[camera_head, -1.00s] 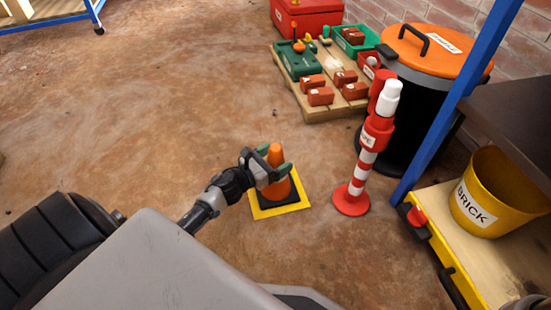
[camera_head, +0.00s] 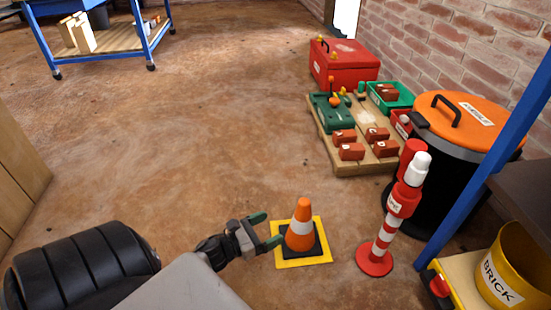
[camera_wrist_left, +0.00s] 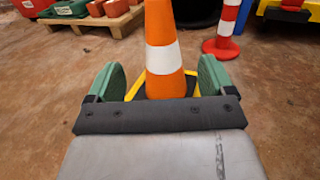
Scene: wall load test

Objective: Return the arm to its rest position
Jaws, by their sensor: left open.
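My left gripper (camera_head: 268,230) is in the lower middle of the head view, with its green-tipped fingers apart and nothing between them. An orange and white cone (camera_head: 300,230) stands upright on its black base on a yellow square (camera_head: 284,262) on the floor, just to the right of the fingertips. In the left wrist view the cone (camera_wrist_left: 163,50) stands straight ahead, beyond the open green fingers (camera_wrist_left: 158,85). My right gripper is not in either view.
A red and white post (camera_head: 378,250) stands right of the cone. Behind it are a black bin with orange lid (camera_head: 470,118), a pallet (camera_head: 350,168) with bricks, and a red box (camera_head: 345,62). A yellow BRICK bucket (camera_head: 520,270) is at lower right. Floor (camera_head: 180,130) ahead is clear.

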